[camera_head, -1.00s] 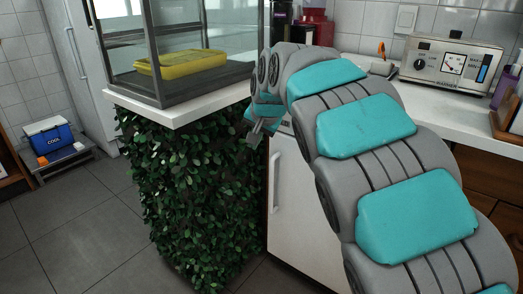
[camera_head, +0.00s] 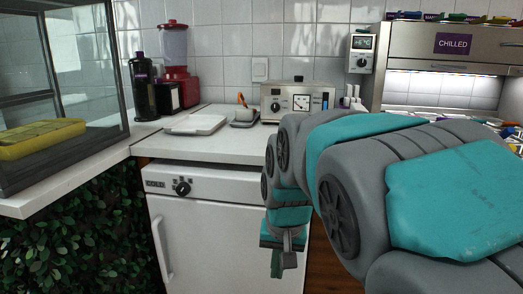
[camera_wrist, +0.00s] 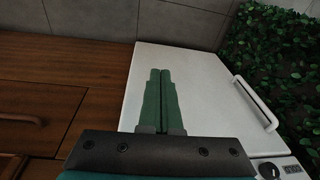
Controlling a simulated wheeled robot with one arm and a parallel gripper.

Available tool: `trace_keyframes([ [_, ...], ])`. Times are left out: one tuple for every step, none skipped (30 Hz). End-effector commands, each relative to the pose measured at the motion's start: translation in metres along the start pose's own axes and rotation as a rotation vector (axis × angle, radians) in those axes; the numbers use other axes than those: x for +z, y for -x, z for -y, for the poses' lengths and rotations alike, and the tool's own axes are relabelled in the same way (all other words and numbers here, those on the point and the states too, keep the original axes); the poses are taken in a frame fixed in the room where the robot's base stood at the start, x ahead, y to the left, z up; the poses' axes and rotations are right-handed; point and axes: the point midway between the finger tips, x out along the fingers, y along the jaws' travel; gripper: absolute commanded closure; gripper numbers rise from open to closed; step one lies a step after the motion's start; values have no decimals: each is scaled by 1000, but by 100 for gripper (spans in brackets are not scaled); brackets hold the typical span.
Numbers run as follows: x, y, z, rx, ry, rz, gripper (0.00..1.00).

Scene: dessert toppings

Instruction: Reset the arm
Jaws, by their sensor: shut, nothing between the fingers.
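My gripper (camera_head: 277,264) hangs low in the head view, in front of the white appliance. In the wrist view its two green fingers (camera_wrist: 161,100) lie side by side, shut with nothing between them. My arm, grey with teal pads, bends down from the right and hides part of the counter and the cabinet front behind it.
A white dishwasher-like appliance (camera_head: 205,225) with a handle and knob stands under the counter (camera_head: 195,146). On the counter are a red blender (camera_head: 174,75), a white tray (camera_head: 196,125) and a toaster-like device (camera_head: 292,98). A glass case holding a yellow tray (camera_head: 40,138) is at left, above green foliage (camera_head: 85,235).

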Motion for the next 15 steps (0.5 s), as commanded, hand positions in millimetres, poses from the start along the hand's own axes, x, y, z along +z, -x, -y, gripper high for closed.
trace_keyframes([
  [22,-2,-23,13,-8,29,100],
  [35,-4,-36,21,-8,47,100],
  [53,-6,-51,32,-4,69,100],
  [67,-9,-62,39,-3,91,100],
  [81,-11,-72,46,3,109,100],
  [101,-14,-85,52,7,135,100],
  [116,-17,-94,57,13,156,100],
  [130,-20,-102,61,19,173,100],
  [149,-23,-111,65,27,198,100],
  [162,-25,-118,69,35,215,100],
  [174,-28,-123,71,42,231,100],
  [190,-31,-129,73,51,253,100],
  [200,-32,-133,74,59,265,100],
  [209,-34,-136,75,64,275,100],
  [219,-36,-139,75,72,290,100],
])
